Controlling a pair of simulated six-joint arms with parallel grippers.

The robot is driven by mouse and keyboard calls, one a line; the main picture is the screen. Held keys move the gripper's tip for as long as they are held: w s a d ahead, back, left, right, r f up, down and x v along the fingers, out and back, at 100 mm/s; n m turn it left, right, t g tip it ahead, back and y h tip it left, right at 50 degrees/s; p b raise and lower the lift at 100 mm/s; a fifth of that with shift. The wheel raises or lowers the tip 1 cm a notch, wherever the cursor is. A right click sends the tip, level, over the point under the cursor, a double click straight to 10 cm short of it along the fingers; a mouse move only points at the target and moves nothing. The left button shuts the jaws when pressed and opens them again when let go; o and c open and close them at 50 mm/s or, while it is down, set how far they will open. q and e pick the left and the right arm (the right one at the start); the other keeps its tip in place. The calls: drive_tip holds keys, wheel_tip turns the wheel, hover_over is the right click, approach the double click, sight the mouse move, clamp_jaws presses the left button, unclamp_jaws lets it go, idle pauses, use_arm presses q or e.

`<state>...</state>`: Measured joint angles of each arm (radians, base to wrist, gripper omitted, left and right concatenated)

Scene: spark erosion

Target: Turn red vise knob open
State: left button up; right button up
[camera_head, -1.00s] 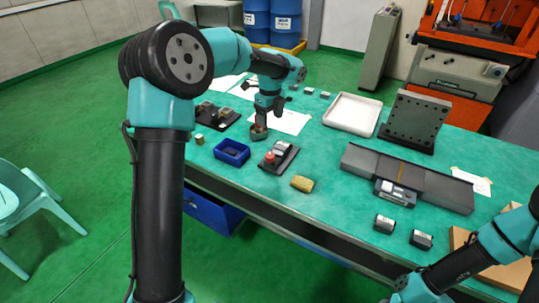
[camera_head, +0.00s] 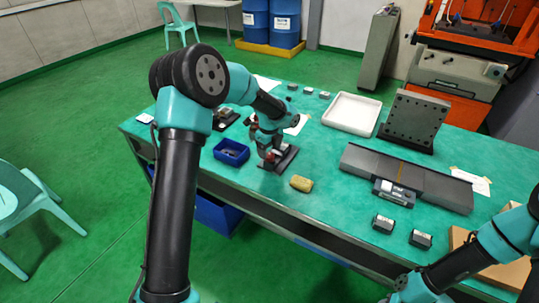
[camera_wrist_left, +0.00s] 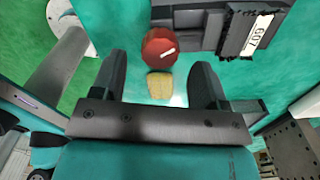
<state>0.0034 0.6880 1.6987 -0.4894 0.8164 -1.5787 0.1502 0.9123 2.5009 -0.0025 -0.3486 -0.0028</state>
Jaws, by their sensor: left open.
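The red vise knob (camera_wrist_left: 160,47) is round with a small white label. In the left wrist view it sits just past the fingertips, roughly centred between them, with no clear contact. The dark vise (camera_wrist_left: 205,30) lies behind it, with a "G07" tag. My left gripper (camera_wrist_left: 158,72) is open and empty, its two dark fingers pointing at the knob. In the head view my left gripper (camera_head: 266,153) hangs over the vise's dark base (camera_head: 283,160) and largely hides the knob. My right arm enters at the lower right; its gripper is out of view.
A yellow block (camera_head: 301,184) lies just right of the vise. A blue bin (camera_head: 231,151) stands to its left. A white tray (camera_head: 351,113), a grey angle plate (camera_head: 413,120) and a long dark block (camera_head: 407,174) stand farther right. Green table surface is clear around the yellow block.

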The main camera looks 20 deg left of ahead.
sight(269, 158)
use_arm(q)
drive_tip(key=shift+f, duration=1.45)
drive_tip(key=shift+c, duration=0.2)
drive_tip(key=c, duration=0.9)
